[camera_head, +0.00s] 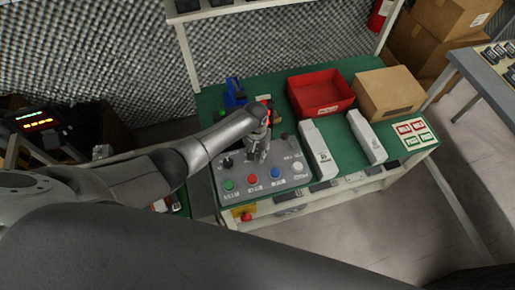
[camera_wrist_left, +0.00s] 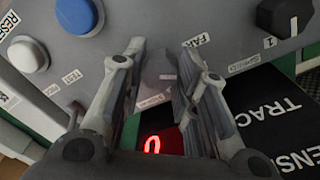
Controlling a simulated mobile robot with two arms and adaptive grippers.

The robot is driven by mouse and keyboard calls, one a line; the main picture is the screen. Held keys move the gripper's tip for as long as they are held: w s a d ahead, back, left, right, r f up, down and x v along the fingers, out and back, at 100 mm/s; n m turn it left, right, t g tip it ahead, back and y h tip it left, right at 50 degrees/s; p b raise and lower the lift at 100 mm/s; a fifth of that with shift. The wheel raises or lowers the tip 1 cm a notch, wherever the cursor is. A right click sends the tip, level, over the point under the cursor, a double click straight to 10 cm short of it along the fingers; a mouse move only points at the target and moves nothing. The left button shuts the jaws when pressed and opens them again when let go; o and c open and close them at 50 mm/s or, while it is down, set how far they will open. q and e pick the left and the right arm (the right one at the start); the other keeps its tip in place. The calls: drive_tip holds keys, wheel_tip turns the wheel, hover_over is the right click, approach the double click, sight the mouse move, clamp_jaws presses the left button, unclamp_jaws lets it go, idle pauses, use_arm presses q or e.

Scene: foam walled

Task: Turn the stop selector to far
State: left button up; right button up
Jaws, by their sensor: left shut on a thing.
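The grey control panel (camera_head: 277,174) lies on the green-topped bench, with green, red, blue and white buttons along its front edge. My left gripper (camera_head: 260,154) reaches down onto the panel's rear half. The left wrist view shows its fingers (camera_wrist_left: 160,95) on either side of the stop selector (camera_wrist_left: 158,76), shut on it. The selector is mostly hidden by the fingers, and I cannot tell which way it points. A "FAR" label (camera_wrist_left: 197,40) is beside the right-hand finger. My right gripper is not in view.
A black knob (camera_head: 227,162) sits at the panel's left. A blue button (camera_wrist_left: 75,15) and white button (camera_wrist_left: 28,55) are near the fingers. A red bin (camera_head: 320,92), cardboard box (camera_head: 388,94) and two white boxes stand on the bench at right.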

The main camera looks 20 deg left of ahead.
sight(257, 154)
use_arm(q)
drive_tip(key=n+p, duration=0.1)
drive_tip(key=n, duration=0.2)
drive_tip(key=shift+r+p, duration=0.1)
drive_tip(key=shift+p, duration=0.2)
drive_tip(key=shift+n+p, duration=0.5)
drive_tip(key=shift+n, duration=1)
drive_tip(key=o, duration=1.1)
drive_tip(key=shift+c, duration=0.2)
wheel_tip(257, 154, up, 12)
drive_tip(key=shift+a, duration=0.15)
drive_tip(key=shift+s, duration=0.15)
